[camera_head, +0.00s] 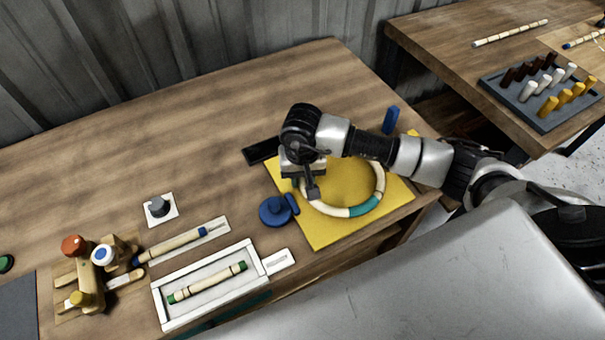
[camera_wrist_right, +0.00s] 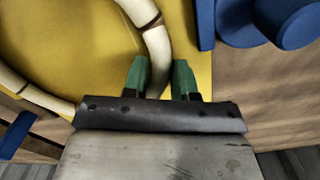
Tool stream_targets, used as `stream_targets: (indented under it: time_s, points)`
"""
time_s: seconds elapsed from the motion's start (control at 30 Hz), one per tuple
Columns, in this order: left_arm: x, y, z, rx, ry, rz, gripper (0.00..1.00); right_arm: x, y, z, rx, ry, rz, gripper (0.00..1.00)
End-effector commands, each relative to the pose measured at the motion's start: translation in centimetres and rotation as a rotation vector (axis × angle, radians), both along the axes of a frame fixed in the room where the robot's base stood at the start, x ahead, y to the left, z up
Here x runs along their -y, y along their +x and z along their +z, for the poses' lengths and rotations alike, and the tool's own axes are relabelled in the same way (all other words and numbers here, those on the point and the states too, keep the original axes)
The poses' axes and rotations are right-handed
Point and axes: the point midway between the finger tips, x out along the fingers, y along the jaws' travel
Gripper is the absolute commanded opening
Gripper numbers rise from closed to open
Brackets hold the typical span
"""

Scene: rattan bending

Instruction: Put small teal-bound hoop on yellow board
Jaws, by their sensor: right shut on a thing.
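The small hoop (camera_head: 335,210) is a cream rattan ring with dark joint marks and a teal binding on its near right side. It appears over the yellow board (camera_head: 325,236), lying roughly flat. My right gripper (camera_head: 311,188) is at the hoop's left side, shut on its rim. In the right wrist view the green fingertips (camera_wrist_right: 162,78) stand on either side of the cream rim (camera_wrist_right: 150,40), with the yellow board (camera_wrist_right: 90,50) behind it. Whether the hoop touches the board cannot be told. My left gripper is not in view.
A blue round knob piece (camera_head: 274,211) stands at the board's left edge. A blue post (camera_head: 390,119) stands behind the board. A white tray (camera_head: 165,313) with a green-ended rod and a wooden fixture (camera_head: 84,283) are at left. The table's back middle is clear.

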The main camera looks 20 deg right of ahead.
Motion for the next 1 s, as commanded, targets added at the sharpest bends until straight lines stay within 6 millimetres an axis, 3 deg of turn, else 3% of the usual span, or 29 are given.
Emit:
stream_targets:
  time_s: [0.13,0.17,0.33,0.73,1.0]
  points:
    - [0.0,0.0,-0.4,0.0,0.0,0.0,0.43,0.0,0.0,-0.3,0.0,0.0,0.0,0.02]
    - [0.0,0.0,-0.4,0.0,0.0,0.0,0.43,0.0,0.0,-0.3,0.0,0.0,0.0,0.29]
    - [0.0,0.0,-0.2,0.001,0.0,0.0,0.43,0.0,0.0,-0.1,-0.001,0.0,-0.001,0.53]
    - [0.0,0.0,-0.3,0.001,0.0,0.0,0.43,0.0,0.1,0.7,0.003,0.001,-0.001,0.53]
    - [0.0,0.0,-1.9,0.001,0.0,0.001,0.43,0.0,0.2,6.2,0.007,0.001,0.001,0.53]
